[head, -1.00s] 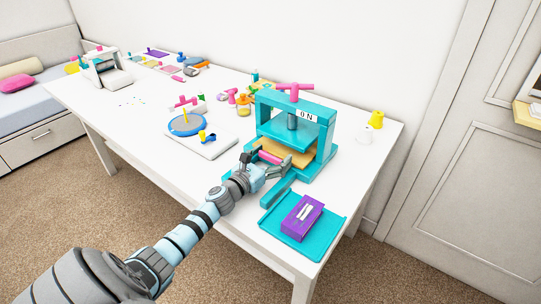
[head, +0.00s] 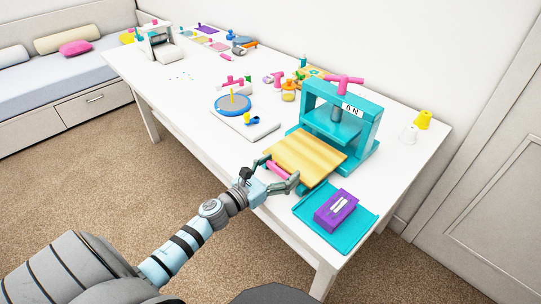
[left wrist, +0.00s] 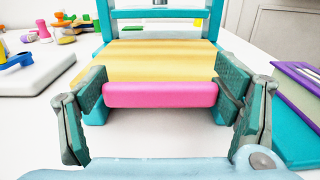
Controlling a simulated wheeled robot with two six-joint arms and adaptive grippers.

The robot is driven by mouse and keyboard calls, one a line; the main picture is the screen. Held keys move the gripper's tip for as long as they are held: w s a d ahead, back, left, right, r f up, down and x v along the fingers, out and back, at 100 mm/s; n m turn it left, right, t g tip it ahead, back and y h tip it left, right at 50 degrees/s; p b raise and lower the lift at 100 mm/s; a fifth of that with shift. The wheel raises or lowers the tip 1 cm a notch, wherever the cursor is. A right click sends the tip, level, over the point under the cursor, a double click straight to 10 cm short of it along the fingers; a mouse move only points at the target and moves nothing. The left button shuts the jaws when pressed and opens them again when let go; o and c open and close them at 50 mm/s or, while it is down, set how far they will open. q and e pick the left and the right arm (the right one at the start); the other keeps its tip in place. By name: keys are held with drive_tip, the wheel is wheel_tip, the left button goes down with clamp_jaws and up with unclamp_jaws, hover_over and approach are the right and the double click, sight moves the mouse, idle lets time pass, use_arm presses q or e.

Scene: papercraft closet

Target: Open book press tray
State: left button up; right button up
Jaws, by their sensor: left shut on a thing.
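The teal book press (head: 340,115) stands on the white table, with a pink screw handle on top. Its wooden tray (head: 306,156) is slid out of the frame toward the table's front edge. The tray's pink handle (left wrist: 160,95) shows in the left wrist view, between my left gripper's fingers (left wrist: 160,94). In the head view, my left gripper (head: 277,172) is shut on this handle at the tray's front. The tray also shows in the left wrist view (left wrist: 160,58), reaching back under the press. My right gripper is not in view.
A teal side tray (head: 349,238) with a purple box (head: 336,211) lies right of the pulled-out tray. A white board with a blue disc (head: 233,104) stands to the left. White and yellow cups (head: 423,120) stand at the right. The table's front edge is close to my gripper.

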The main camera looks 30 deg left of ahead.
use_arm(q)
drive_tip(key=o, duration=1.6)
drive_tip(key=shift+o, duration=0.2)
drive_tip(key=v, duration=1.2)
